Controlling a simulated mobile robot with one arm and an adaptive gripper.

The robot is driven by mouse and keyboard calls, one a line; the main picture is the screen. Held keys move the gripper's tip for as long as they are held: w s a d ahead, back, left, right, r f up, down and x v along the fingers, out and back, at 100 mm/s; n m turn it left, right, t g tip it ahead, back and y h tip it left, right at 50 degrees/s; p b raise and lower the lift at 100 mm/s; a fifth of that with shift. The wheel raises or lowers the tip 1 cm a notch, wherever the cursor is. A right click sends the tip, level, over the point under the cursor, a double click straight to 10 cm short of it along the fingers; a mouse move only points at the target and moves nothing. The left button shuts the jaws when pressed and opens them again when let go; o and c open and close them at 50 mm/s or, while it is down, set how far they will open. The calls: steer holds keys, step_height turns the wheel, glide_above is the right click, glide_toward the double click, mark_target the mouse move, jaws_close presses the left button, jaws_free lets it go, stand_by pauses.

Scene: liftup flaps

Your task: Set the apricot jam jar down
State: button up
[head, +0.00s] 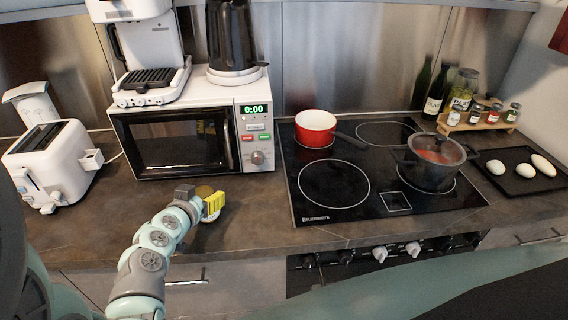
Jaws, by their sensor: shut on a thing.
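My gripper (201,197) is over the counter in front of the microwave, shut on the apricot jam jar (204,190). Only the jar's brownish-gold lid and a small pale part low down show. The yellow and grey parts of my gripper hide most of it. I cannot tell whether the jar's base touches the counter (255,212).
The microwave (190,140) stands just behind my gripper, with a coffee machine and kettle on top. A white toaster (52,165) is at left. The cooktop (335,187) with a red pan (315,128) and a dark pot (430,165) is at right. Counter beside my gripper is clear.

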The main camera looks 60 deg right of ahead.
steer(key=shift+d+r, duration=0.15)
steer(key=shift+f, duration=0.2)
steer(key=o, duration=1.3)
steer(key=shift+r, duration=0.2)
steer(key=shift+b+v, duration=1.7)
steer(key=shift+v, duration=4.35)
